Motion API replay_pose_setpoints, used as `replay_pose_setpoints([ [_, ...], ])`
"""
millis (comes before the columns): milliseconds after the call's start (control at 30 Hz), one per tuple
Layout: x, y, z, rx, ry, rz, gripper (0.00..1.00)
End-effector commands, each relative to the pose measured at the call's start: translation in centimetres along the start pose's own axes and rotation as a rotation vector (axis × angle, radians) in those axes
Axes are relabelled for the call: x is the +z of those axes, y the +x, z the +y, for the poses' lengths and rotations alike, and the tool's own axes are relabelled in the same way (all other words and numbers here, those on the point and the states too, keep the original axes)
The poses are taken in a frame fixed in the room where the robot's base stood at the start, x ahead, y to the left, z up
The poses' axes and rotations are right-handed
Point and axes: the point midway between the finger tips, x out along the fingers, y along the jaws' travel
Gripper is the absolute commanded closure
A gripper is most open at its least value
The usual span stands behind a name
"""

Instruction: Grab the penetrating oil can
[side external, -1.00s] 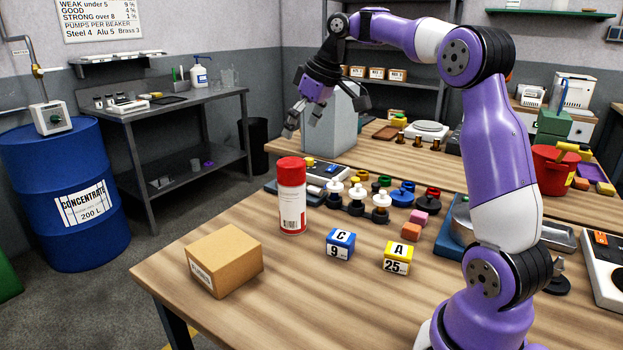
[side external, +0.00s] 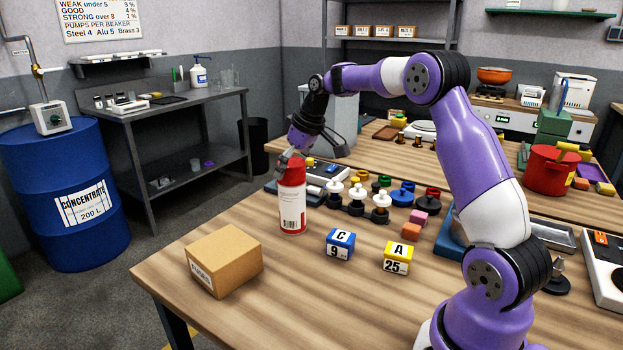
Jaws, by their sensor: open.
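The penetrating oil can (side external: 292,207) looks to be the spray can with a white body, a red cap and a red base band. It stands upright on the wooden table, left of the middle; its name cannot be read. My gripper (side external: 287,158) is open at the top of the can, pointing down. Its fingers overlap the red cap in the picture. I cannot tell whether they are around the cap or behind it, or whether they touch it.
A cardboard box (side external: 224,259) sits front left of the can. A blue block (side external: 340,244) and a yellow block (side external: 398,257) stand to the right. Several coloured knobbed pieces (side external: 380,207) stand behind right. The front table area is clear.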

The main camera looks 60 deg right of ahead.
Motion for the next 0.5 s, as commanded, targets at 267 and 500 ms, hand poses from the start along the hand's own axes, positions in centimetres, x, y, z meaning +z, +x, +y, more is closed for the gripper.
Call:
replay_pose_setpoints([
  [267,0.0,0.14,-0.01,0.0,0.0,0.0,0.25],
  [500,0.05,0.19,-0.03,-0.001,0.0,-0.002,0.81],
])
